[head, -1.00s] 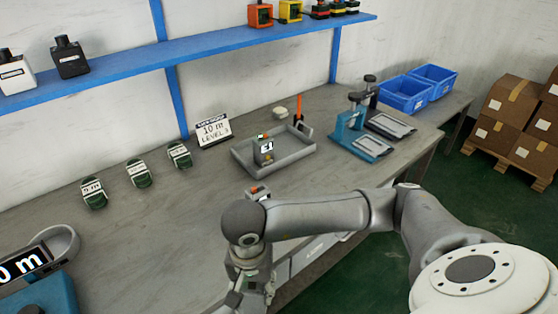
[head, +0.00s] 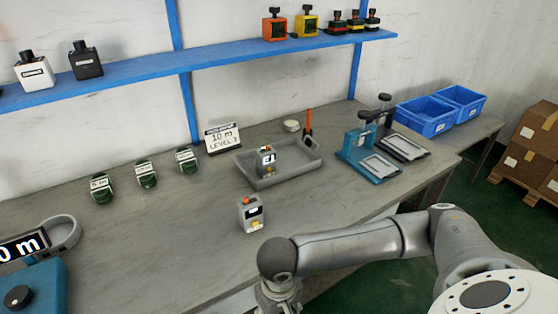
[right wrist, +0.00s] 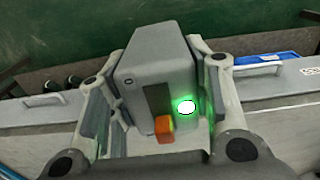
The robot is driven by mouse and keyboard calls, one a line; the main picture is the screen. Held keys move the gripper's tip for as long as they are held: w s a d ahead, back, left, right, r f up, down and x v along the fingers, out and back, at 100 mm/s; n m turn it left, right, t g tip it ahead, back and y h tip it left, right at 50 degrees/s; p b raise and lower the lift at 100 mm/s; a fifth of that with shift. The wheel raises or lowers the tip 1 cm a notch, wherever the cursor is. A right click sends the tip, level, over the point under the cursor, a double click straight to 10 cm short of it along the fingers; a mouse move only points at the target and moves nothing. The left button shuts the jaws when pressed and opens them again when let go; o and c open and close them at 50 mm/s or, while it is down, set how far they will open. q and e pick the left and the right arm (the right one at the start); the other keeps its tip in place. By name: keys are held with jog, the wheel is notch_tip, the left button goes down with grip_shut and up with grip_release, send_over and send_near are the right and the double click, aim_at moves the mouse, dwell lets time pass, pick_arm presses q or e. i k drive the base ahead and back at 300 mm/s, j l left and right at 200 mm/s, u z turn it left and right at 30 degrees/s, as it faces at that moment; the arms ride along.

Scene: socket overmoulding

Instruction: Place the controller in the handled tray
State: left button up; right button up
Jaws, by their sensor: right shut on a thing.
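My right gripper (right wrist: 160,110) is shut on a grey box-shaped controller (right wrist: 165,65) with a lit green lamp and an orange button. In the head view the gripper and held controller are below the frame; only my right arm shows at the bottom. The grey tray (head: 245,172) stands on the bench, with one grey controller (head: 267,161) upright inside it. My left gripper is not in view.
Blue clamp fixtures (head: 372,160) and blue bins (head: 427,117) are to the right. A blue shelf (head: 215,63) runs above. The left-centre bench is clear.

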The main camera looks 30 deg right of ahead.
aim_at(292, 159)
jog(key=l+u, duration=0.15)
jog(key=l, duration=0.35)
jog(key=k+l+u, duration=0.1)
jog(key=l, duration=0.4)
jog(key=l+u, duration=0.15)
jog(key=l, duration=0.35)
jog(key=k+l+u, duration=0.15)
jog(key=l, duration=0.35)
